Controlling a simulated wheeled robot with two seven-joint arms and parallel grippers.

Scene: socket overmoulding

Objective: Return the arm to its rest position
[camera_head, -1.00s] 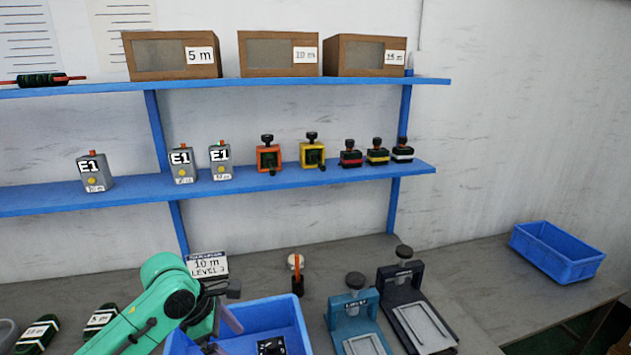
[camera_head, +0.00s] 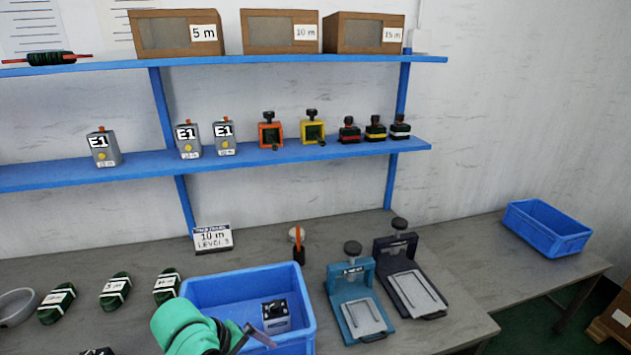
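My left arm's green link (camera_head: 183,326) comes in at the bottom edge, in front of the near left part of the blue crate (camera_head: 225,290). My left gripper (camera_head: 250,340) is at the bottom of the view, over the crate's near side. Only part of it shows, and I cannot tell whether it is open or shut. A black and white block (camera_head: 275,315) sits in the crate, right of the gripper and apart from it. My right gripper is not in view.
Green coils (camera_head: 116,290) and a grey bowl (camera_head: 15,308) lie left of the crate. A teal clamp fixture (camera_head: 355,300) and a dark one (camera_head: 412,285) stand right of it. A sign (camera_head: 212,238) stands behind. Blue shelves (camera_head: 270,152) run along the wall.

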